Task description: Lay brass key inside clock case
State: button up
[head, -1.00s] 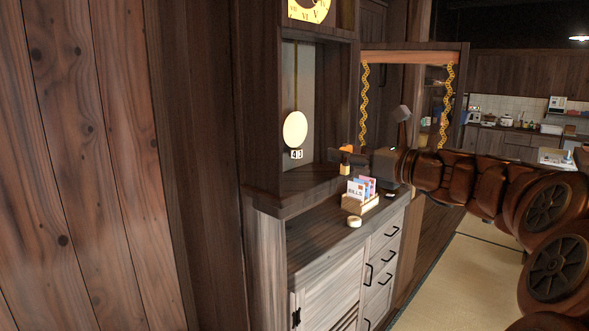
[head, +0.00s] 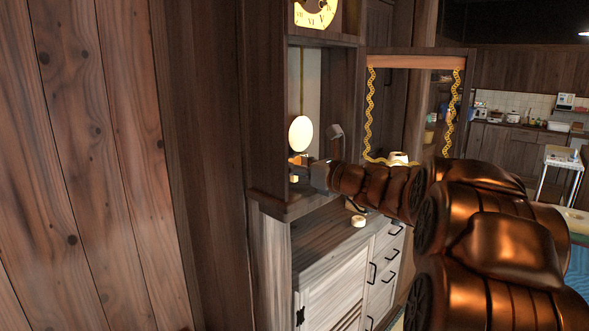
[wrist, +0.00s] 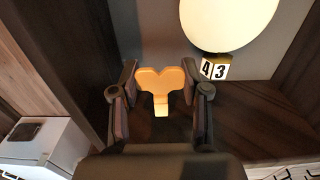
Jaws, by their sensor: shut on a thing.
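The clock case (head: 267,195) is a tall dark wooden cabinet with an open front, a clock face (head: 315,13) at the top and a pale round pendulum (head: 300,133) hanging inside. My gripper (head: 300,171) is inside the open lower part of the case, below the pendulum. In the wrist view my gripper (wrist: 160,106) is shut on the brass key (wrist: 160,85), a flat yellow-orange piece with a heart-shaped bow. The key is above the dark case floor (wrist: 245,115); I cannot tell whether it touches it. In the head view the key is small and partly hidden.
A number tag reading 43 (wrist: 214,68) stands at the back of the case under the pendulum. The case's glazed door (head: 415,62) with gold trim stands open at the right. A drawer cabinet (head: 345,275) is below, with a small round item (head: 358,221) on top.

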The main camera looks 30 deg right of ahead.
jog(key=shift+f, duration=0.85)
jog(key=shift+f, duration=0.15)
jog(key=o, duration=1)
jog(key=b+v, duration=0.3)
jog(key=v, duration=0.9)
jog(key=shift+r, duration=0.25)
jog(key=shift+s, duration=0.15)
